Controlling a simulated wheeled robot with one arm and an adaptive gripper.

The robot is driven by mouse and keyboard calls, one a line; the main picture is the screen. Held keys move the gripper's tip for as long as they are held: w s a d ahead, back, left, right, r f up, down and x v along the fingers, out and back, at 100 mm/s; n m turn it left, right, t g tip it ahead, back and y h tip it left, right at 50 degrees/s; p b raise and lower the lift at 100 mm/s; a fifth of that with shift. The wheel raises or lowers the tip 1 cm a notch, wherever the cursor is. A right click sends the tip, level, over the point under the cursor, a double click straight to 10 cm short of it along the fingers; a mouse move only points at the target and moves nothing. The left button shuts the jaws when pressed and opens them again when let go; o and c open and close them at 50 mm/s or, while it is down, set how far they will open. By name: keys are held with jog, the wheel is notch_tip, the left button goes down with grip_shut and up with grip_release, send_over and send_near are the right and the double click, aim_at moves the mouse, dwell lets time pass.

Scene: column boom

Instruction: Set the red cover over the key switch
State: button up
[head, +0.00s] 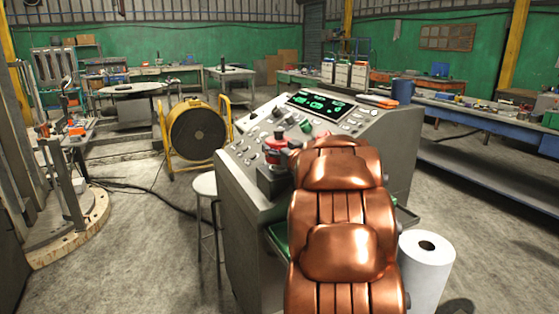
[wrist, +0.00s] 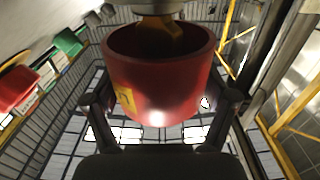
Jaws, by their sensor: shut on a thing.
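The red cover (wrist: 160,85) is a round red cup with a yellow label, its open end toward the top of the wrist view. My gripper (wrist: 162,102) is shut on it, one dark finger on each side. A grey round part with a yellow piece (wrist: 160,35) shows at the cover's mouth, and the yellow piece reaches inside the rim. I cannot tell whether it is the key switch or whether it touches the cover. In the head view, red parts (head: 274,147) show over the sloped console (head: 238,160), partly hidden by my copper-coloured arm.
The console carries a lit green display (head: 320,105) and several knobs and buttons. A stool (head: 205,187) and a yellow-framed fan (head: 197,132) stand left of it. A white roll (head: 426,270) stands at its right. Open floor lies to the left.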

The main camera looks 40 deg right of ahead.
jog(key=shift+f+b, duration=0.3)
jog(key=shift+f, duration=1.4)
jog(key=shift+f, duration=0.15)
jog(key=o, duration=1.1)
jog(key=shift+r, duration=0.2)
jog(key=v, duration=1.2)
jog(key=shift+p, duration=0.3)
jog(key=shift+w+a, duration=0.1)
